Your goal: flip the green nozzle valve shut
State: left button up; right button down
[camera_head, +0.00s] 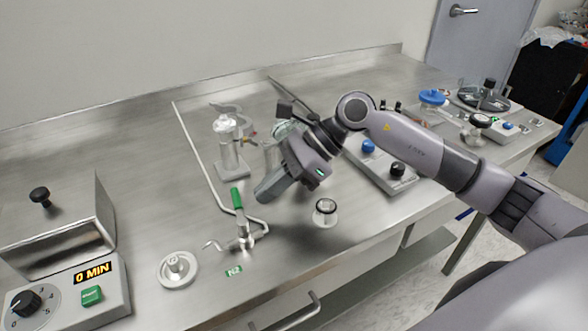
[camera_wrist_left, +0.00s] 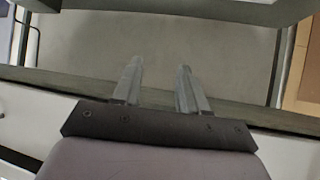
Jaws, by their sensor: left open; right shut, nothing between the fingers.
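The nozzle valve (camera_head: 244,240) stands on the steel bench in the head view, with its green handle (camera_head: 237,198) pointing up and leaning slightly left. A green N2 label (camera_head: 233,271) lies in front of it. My right gripper (camera_head: 262,193) is shut and empty, pointing down and left just to the right of the green handle. A small gap shows between them in the picture; their depth difference is hard to judge. My left gripper (camera_wrist_left: 160,84) shows only in the left wrist view. Its two fingers are apart with nothing between them, and the valve is not in that view.
A timer box (camera_head: 66,290) reading 0 MIN stands at the left. A round metal flange (camera_head: 178,269) lies left of the valve, and a small black-topped cylinder (camera_head: 326,212) stands to its right. A clamp stand (camera_head: 230,150) stands behind. My right arm covers part of the bench.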

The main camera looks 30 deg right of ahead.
aim_at(238, 208)
jog(key=shift+w+a+r, duration=0.15)
jog(key=shift+a+r, duration=0.05)
jog(key=shift+a, duration=0.75)
pick_arm(q)
jog(key=shift+a+r, duration=0.1)
jog(key=shift+a, duration=0.05)
jog(key=shift+s, duration=0.1)
pick_arm(e)
jog(key=shift+w+a+f, duration=0.1)
jog(key=shift+a, duration=0.05)
jog(key=shift+w+a+n+g+b, duration=0.2)
jog(key=shift+a+n+g+b, duration=0.35)
jog(key=shift+b, duration=0.4)
jog(key=shift+w+a+n+g+b, duration=0.2)
jog(key=shift+n+g+b, duration=0.25)
jog(key=shift+n+b, duration=0.15)
jog(key=shift+s+a, duration=0.1)
pick_arm(q)
jog(key=shift+w+d+f, duration=0.2)
jog(key=shift+d+f, duration=0.5)
jog(key=shift+f, duration=0.2)
jog(key=shift+a, duration=0.1)
pick_arm(e)
jog(key=shift+s, duration=0.1)
